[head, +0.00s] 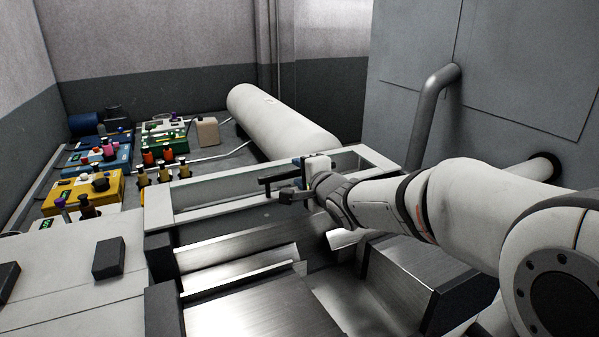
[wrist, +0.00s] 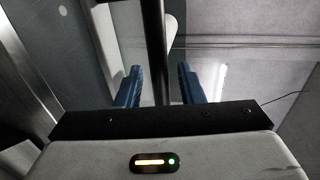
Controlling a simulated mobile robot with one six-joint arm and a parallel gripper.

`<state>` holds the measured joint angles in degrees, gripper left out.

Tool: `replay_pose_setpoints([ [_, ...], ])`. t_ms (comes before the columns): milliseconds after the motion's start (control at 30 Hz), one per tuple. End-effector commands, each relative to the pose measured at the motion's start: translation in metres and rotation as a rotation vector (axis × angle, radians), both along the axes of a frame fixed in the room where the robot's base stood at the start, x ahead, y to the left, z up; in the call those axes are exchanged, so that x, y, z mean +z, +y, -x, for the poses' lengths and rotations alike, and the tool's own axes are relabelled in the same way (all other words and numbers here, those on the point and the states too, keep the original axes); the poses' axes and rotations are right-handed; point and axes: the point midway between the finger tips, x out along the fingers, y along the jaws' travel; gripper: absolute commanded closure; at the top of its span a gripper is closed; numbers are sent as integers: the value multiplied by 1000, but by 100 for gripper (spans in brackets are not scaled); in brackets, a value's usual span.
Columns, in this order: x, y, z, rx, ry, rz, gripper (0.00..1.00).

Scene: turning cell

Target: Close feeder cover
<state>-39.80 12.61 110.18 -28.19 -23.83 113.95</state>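A long pale frame with an open or see-through middle, which looks like the feeder cover (head: 215,207), lies across the middle of the head view. Whether it is fully closed I cannot tell. My gripper (head: 277,188) reaches in from the right and is over this frame, near its middle. In the wrist view my gripper's two blue fingers (wrist: 160,88) stand apart with a gap between them. A dark bar (wrist: 154,40) runs up the picture in line with that gap, and nothing is clearly gripped. Whether the fingers touch the frame cannot be told.
A large white cylinder (head: 280,124) lies behind the frame. Colourful control boxes (head: 85,190) with knobs stand at the left. Shiny metal blocks (head: 250,308) are in front. A grey pipe (head: 428,110) and a big grey cabinet (head: 500,60) rise at the right.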

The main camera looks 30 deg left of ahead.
Motion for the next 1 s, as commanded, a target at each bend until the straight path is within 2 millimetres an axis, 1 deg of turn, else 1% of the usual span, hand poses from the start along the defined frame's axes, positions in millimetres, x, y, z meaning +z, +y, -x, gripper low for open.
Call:
replay_pose_setpoints([
  [100, -1, 6, -3, 2, 0, 0, 65],
  [367, -2, 7, -3, 3, 0, 0, 65],
  [467, -2, 7, -3, 3, -1, 1, 72],
  [800, -2, 7, -3, 3, 0, 2, 100],
  [1000, -2, 8, -3, 3, 0, 2, 100],
])
